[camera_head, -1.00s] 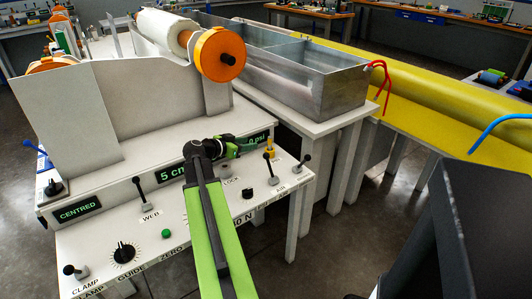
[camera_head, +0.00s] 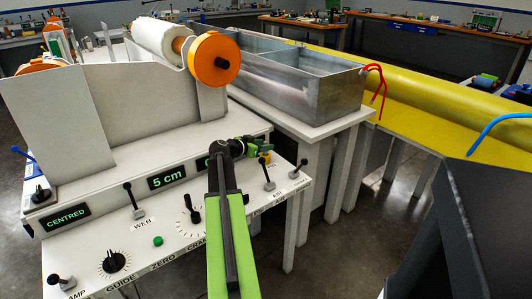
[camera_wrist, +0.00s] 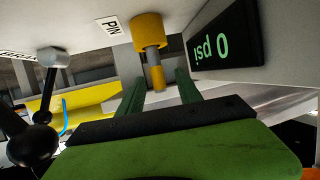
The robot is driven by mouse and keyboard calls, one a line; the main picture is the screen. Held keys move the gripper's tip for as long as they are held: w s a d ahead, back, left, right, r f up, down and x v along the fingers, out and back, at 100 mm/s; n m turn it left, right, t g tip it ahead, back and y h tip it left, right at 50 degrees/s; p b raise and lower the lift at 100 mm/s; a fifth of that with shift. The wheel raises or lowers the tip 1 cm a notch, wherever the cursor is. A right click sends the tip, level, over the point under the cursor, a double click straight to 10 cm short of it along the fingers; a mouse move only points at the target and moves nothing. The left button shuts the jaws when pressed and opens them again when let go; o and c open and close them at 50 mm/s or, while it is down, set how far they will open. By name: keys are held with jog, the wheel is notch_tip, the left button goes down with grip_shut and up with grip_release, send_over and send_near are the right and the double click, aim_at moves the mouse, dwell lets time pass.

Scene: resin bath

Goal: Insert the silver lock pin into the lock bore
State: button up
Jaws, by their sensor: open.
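A thick yellow cylinder (camera_wrist: 148,30) stands by the PIN label in the wrist view. A thinner shaft (camera_wrist: 157,76), part grey and part yellow, sticks out of it; I take this for the lock pin, though little silver shows. My gripper (camera_wrist: 159,86) is open, its two green fingers on either side of the shaft's end, with gaps visible. In the head view my gripper (camera_head: 263,149) is at the panel's right side, by the small yellow part (camera_head: 266,158). The lock bore cannot be made out now; my arm covers that part of the panel.
Black-knobbed levers stand close by, one right of my gripper (camera_head: 267,173) and another further right (camera_head: 298,173). The raised housing with the psi display (camera_wrist: 226,45) is close beside my fingers. A metal bath (camera_head: 310,85) stands behind.

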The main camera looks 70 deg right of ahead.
jog(key=b+x, duration=0.1)
jog(key=x, duration=0.3)
jog(key=shift+s+d, duration=0.1)
jog(key=shift+s, duration=0.1)
jog(key=shift+r, duration=0.1)
grip_shut()
